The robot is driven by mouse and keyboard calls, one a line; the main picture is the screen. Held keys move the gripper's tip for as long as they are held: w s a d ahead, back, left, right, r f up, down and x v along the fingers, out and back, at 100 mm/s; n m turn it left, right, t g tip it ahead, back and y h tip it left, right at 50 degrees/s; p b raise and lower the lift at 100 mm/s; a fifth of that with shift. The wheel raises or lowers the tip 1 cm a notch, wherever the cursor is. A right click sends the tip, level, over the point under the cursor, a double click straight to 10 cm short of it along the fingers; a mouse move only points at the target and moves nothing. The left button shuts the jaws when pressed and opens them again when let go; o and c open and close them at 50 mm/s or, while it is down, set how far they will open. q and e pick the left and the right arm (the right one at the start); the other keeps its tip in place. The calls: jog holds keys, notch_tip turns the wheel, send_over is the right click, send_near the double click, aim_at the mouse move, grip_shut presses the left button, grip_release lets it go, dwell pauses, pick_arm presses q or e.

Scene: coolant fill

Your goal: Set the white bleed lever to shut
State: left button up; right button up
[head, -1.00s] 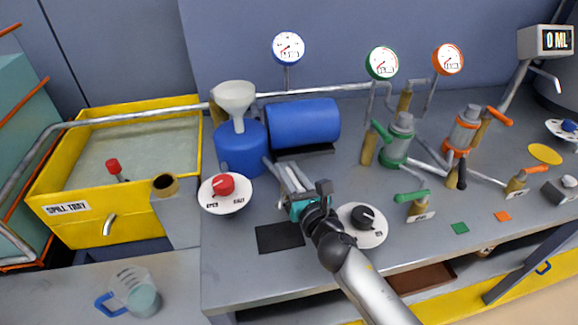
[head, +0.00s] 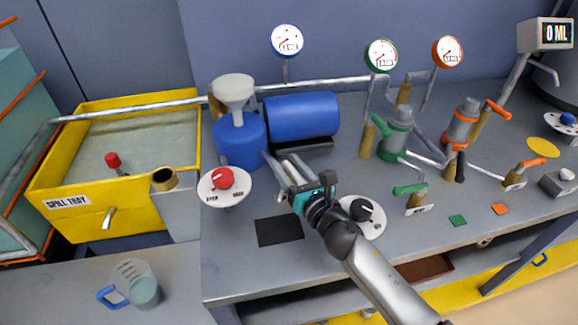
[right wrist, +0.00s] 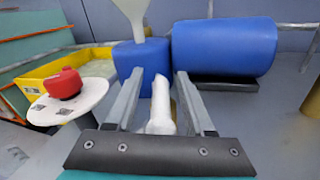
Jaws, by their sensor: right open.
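The white bleed lever (right wrist: 160,107) stands between the two fingers of my right gripper (right wrist: 160,84) in the right wrist view. A gap shows on both sides of it, so the fingers are around it but apart from it. In the head view my right gripper (head: 287,168) is just in front of the blue pump parts, and its fingers largely hide the lever there. The right gripper is open. I cannot tell the lever's exact setting. My left gripper is in neither view.
A blue container (head: 238,143) with a white funnel (head: 233,92) and a blue cylinder (head: 302,118) stand just behind the gripper. A red knob dial (head: 223,186) is to the left and a black knob dial (head: 362,215) to the right. A dark mat (head: 280,231) lies in front.

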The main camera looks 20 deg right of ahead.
jog(key=shift+s, duration=0.1)
jog(key=s, duration=0.4)
jog(key=s+d+b, duration=0.1)
jog(key=s, duration=0.3)
jog(key=s+d, duration=0.1)
jog(key=s, duration=0.4)
jog(key=shift+d+f, duration=0.1)
jog(key=shift+d, duration=0.1)
jog(key=shift+s+d+b, duration=0.15)
jog(key=shift+s+b, duration=0.15)
jog(key=shift+s, duration=0.3)
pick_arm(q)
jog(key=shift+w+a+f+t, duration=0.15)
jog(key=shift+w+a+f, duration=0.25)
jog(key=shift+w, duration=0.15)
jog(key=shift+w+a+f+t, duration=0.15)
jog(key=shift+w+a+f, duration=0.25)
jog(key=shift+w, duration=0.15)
pick_arm(e)
jog(key=shift+s, duration=0.3)
